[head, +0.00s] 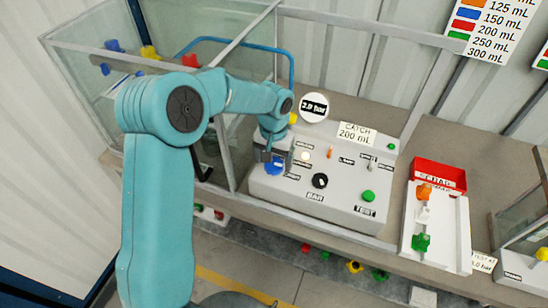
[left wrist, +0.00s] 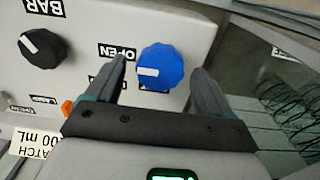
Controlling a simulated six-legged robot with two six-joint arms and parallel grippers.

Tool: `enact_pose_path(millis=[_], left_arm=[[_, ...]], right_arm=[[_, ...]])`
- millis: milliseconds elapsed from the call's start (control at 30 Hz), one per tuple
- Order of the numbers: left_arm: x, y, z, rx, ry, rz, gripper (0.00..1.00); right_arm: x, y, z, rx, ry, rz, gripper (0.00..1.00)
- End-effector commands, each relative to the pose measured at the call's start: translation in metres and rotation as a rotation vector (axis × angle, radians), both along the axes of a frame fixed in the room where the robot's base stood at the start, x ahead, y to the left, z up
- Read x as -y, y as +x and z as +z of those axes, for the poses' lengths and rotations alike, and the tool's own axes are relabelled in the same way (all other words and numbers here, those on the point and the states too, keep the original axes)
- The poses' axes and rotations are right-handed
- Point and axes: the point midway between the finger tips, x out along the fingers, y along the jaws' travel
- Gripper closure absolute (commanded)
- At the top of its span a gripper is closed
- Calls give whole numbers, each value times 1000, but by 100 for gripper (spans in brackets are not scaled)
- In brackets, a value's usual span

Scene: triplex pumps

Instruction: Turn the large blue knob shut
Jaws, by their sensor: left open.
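The large blue knob (left wrist: 161,67) sits on the grey control panel, with a white pointer mark on its face, beside an OPEN label (left wrist: 117,51). In the head view the blue knob (head: 275,166) is partly hidden by my left gripper (head: 268,158). In the left wrist view my left gripper (left wrist: 160,85) is open, with one dark finger on each side of the knob. Gaps show between the fingers and the knob, and I cannot tell whether either touches it. My right gripper is not in view.
The grey panel (head: 262,192) also bears a black BAR knob (head: 320,181), a green TEST button (head: 368,196) and small switches. A glass tank (head: 90,50) stands close on the left. A red scrap bin (head: 440,174) and a white tray (head: 457,238) lie to the right.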

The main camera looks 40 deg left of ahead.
Motion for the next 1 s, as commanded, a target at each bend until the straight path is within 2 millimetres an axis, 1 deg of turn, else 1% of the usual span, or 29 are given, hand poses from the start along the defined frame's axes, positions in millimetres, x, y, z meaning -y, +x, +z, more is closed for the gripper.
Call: enact_pose_path(millis=[100, 333, 367, 400, 467, 500, 767, 1000], left_arm=[[0, 1, -5, 0, 0, 1, 19], [0, 1, -5, 1, -1, 1, 19], [0, 1, -5, 1, -1, 1, 28], [0, 1, -5, 1, -1, 1, 41], [0, 1, -5, 1, 0, 0, 61], [0, 1, -5, 1, 0, 0, 74], [0, 2, -5, 2, 0, 8, 74], [0, 2, -7, 3, 0, 89, 74]], right_arm=[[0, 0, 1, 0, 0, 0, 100], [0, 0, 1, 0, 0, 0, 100], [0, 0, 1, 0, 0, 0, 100], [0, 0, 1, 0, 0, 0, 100], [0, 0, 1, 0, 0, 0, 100], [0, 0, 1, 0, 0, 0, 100], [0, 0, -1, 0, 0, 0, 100], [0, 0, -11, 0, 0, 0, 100]])
